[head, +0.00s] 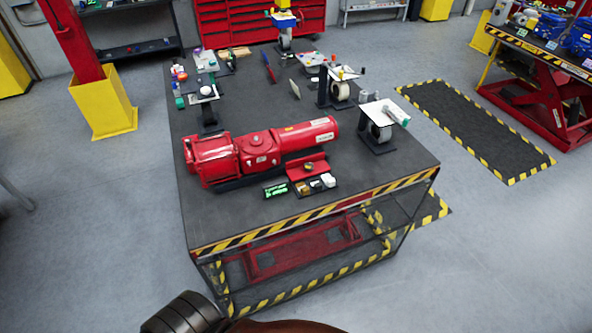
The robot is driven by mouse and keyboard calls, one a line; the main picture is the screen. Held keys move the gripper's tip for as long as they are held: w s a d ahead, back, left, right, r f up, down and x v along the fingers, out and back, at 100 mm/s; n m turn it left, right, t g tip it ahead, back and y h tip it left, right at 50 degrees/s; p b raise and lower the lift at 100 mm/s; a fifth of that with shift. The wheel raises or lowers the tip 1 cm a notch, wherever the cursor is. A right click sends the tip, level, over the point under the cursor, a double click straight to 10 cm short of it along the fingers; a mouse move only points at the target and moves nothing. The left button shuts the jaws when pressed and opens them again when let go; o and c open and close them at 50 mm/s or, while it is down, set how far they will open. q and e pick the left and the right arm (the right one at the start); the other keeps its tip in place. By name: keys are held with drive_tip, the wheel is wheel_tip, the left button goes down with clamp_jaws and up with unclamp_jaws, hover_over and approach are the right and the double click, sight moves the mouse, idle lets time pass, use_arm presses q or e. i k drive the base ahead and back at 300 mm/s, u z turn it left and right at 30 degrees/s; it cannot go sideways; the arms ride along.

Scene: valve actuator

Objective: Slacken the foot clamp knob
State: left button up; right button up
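A red valve actuator (255,154) lies lengthwise on the dark workbench (225,220), its cylinder end toward the right. At its near right side is a small red bracket (301,174) with a small yellowish round part (309,167) on it. This may be the foot clamp knob, but it is too small to tell. Neither of my grippers is in view.
A small black tray (316,189) with small parts and a green-lit display (275,189) sit before the actuator. Stands with white plates (385,110) and tools crowd the back and right. The bench's front left is clear; its front edge has yellow-black stripes (310,212).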

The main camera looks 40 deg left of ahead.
sight(308, 166)
drive_tip(key=u, duration=1.6)
